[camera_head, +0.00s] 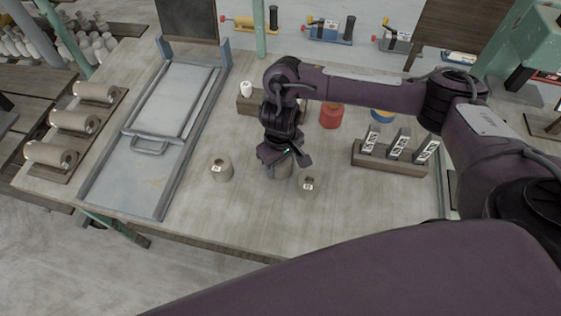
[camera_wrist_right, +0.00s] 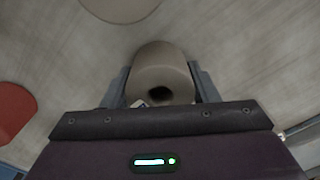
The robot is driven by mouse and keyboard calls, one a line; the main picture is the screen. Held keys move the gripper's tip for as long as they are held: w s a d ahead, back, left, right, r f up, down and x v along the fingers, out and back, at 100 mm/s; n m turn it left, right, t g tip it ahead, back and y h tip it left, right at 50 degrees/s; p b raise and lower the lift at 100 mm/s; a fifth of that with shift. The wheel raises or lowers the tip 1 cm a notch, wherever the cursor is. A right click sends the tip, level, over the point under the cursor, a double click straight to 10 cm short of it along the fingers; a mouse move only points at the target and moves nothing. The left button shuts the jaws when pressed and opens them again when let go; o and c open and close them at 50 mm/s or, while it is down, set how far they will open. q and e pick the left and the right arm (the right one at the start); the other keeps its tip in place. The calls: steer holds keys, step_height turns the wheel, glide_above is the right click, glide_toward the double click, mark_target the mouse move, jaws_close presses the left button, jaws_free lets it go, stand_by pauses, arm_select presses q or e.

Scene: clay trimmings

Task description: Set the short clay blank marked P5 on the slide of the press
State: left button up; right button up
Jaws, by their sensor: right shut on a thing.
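My right gripper (camera_head: 283,158) is shut on a short grey-brown clay blank (camera_head: 279,171) over the middle of the table. In the right wrist view this hollow blank (camera_wrist_right: 161,68) sits between the two fingers; its label is mostly hidden and unreadable. I cannot tell whether it touches the table. Two similar labelled blanks stand upright nearby: one to the left (camera_head: 220,168), one just right (camera_head: 308,184). Their marks are too small to read surely. At left lies a long grey metal frame with a flat plate and handle, apparently the press slide (camera_head: 130,178). My left gripper is out of view.
Several clay rolls lie on a wooden rack (camera_head: 62,178) at far left. A wooden block (camera_head: 392,160) with labelled upright pieces stands at right. The table front is clear.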

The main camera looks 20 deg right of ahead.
steer(key=o, duration=1.2)
steer(key=shift+f, duration=0.15)
steer(key=shift+c, duration=0.2)
